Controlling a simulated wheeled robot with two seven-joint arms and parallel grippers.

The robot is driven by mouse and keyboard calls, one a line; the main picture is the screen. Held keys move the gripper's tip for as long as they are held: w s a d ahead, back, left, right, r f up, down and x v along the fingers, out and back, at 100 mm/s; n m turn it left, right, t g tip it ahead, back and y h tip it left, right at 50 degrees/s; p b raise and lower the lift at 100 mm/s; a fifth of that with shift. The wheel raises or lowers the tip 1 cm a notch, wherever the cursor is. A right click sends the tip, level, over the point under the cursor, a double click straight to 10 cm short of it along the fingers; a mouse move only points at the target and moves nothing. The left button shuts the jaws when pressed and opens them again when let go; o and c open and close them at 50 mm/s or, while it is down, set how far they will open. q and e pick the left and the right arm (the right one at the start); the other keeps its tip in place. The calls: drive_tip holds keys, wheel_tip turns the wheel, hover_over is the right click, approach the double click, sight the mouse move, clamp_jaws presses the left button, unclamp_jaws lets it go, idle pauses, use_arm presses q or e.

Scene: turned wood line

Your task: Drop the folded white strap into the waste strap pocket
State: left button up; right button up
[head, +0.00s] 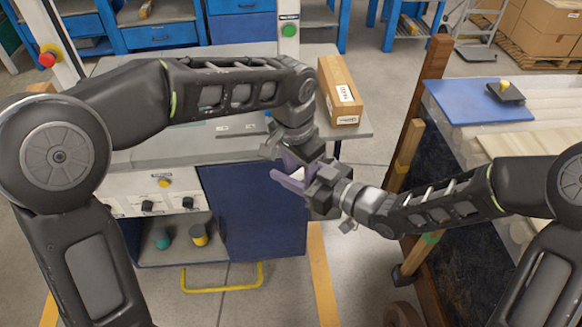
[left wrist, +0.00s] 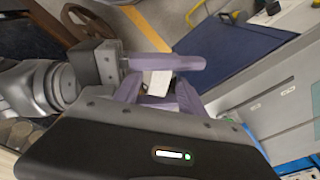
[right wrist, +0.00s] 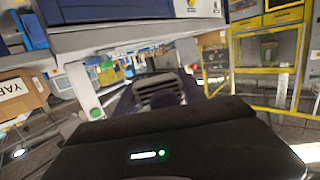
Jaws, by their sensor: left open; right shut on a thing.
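The folded white strap (head: 298,174) shows as a small pale piece where my two grippers meet, in front of the bench. In the left wrist view the strap (left wrist: 157,82) hangs below the purple fingers of my right gripper (left wrist: 168,63), which is shut on it. My left gripper (left wrist: 158,98) is open, its two purple fingers standing on either side of the strap with gaps visible. In the head view my right gripper (head: 291,181) lies just below my left gripper (head: 290,158). I cannot make out the waste strap pocket in any view.
A grey bench (head: 180,150) with a blue front panel (head: 255,208) stands behind the grippers. A cardboard box (head: 340,90) sits at its right end. A yellow rail (head: 222,288) projects low in front. A wood-loaded table (head: 475,100) is at the right.

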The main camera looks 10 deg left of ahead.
use_arm(q)
wheel_tip(320, 180, up, 12)
drive_tip(key=s, duration=0.1)
drive_tip(key=shift+a, duration=0.45)
drive_tip(key=shift+f, duration=0.1)
drive_tip(key=w+a+f+n, duration=0.2)
drive_tip(key=w+a+f, duration=0.15)
drive_tip(key=f, duration=0.25)
drive_tip(key=w+a+f+n, duration=0.2)
drive_tip(key=w+a+f, duration=0.1)
drive_tip(key=a+f, duration=0.3)
wheel_tip(320, 180, down, 15)
drive_tip(key=a+n, duration=0.1)
drive_tip(key=n, duration=0.2)
drive_tip(key=s+d+f+n+h, duration=0.1)
drive_tip(key=s+d+f, duration=0.3)
drive_tip(key=s+f, duration=0.5)
drive_tip(key=s+d+f+n+h, duration=0.1)
drive_tip(key=s+d+f+h, duration=0.1)
drive_tip(key=s+d+f, duration=0.3)
drive_tip(key=s+f, duration=0.4)
drive_tip(key=s, duration=0.7)
drive_tip(key=shift+s+d+n, duration=0.2)
drive_tip(key=shift+s+n, duration=0.2)
